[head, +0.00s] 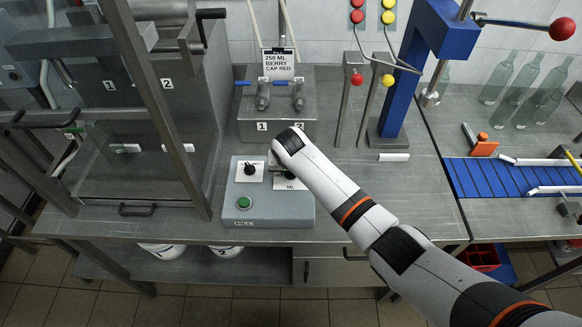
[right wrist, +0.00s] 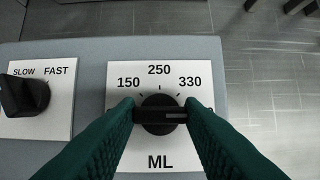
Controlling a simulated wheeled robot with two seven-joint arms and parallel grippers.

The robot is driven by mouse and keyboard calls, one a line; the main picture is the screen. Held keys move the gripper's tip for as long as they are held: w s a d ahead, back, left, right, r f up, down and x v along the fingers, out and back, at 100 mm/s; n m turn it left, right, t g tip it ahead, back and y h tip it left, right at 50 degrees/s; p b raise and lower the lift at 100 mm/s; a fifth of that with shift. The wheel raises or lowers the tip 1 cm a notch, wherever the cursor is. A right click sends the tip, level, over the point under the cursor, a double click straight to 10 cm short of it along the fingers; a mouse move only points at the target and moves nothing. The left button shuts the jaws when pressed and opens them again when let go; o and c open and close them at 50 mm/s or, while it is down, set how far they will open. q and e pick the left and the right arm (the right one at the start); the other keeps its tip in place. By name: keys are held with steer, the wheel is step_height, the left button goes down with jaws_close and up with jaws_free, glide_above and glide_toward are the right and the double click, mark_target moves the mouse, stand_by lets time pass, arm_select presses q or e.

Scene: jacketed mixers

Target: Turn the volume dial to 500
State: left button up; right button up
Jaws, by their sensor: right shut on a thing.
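The volume dial (right wrist: 160,101) is a round black knob with a bar across it, on a white plate (right wrist: 116,72) marked ML. The plate shows 150, 250 and 330 in the right wrist view; no 500 is visible, and the fingers cover parts of its sides. My right gripper (right wrist: 160,114) is shut on the dial, with a green finger on each side. The bar lies crosswise between the fingertips, with a pale mark right of its middle. My left gripper is not in view.
A black SLOW/FAST knob (right wrist: 24,95) sits left of the dial. A green button (head: 243,203) is on the same box. A two-valve filler (head: 278,106) stands behind, with a sign (head: 278,64) reading 250 ML BERRY CAP RED. A blue press frame (head: 393,115) stands to the right.

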stand_by(0.3)
steer(key=o, duration=1)
steer(key=b+v, duration=0.1)
steer(key=v, duration=1.1)
